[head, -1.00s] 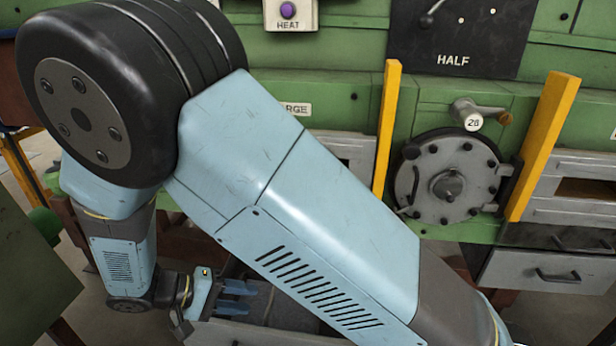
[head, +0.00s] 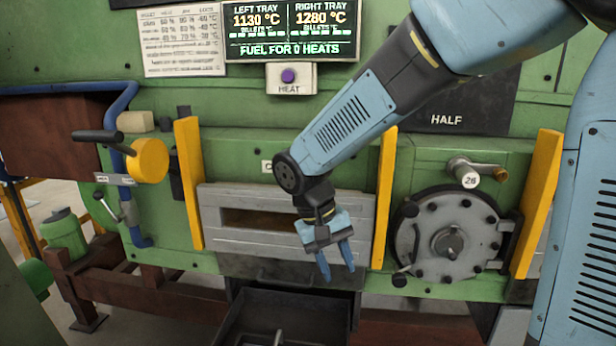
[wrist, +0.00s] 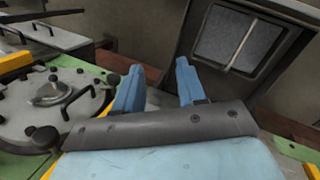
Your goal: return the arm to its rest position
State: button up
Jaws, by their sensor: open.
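My gripper (head: 336,262) hangs in front of the grey slotted furnace front (head: 218,230), in the middle of the head view. Its two blue fingers are apart and point down, with nothing between them. My arm comes in from the upper right and reaches down and left to it. In the wrist view the open fingers (wrist: 157,85) show with empty space between them. A dark open drawer (head: 265,310) is below the gripper in the head view.
A round bolted hatch (head: 447,240) sits to the right between yellow posts (head: 537,205). A yellow round knob (head: 148,160) and blue pipe (head: 125,100) are at left. A display (head: 290,30) reads fuel for 0 heats, above a purple HEAT button (head: 288,76).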

jog(key=s+d+r+m+t+y, duration=0.1)
jog(key=s+d+r+t, duration=0.2)
jog(key=d, duration=0.6)
jog(key=s+d+r+m+t+y, duration=0.1)
jog(key=s+d+r+t+y, duration=0.1)
jog(key=s+d+r, duration=0.4)
jog(key=d+r+t, duration=0.1)
jog(key=d+r, duration=0.1)
jog(key=d, duration=0.1)
jog(key=shift+r+m+y, duration=0.3)
jog(key=shift+m, duration=0.1)
jog(key=shift+s+d, duration=0.1)
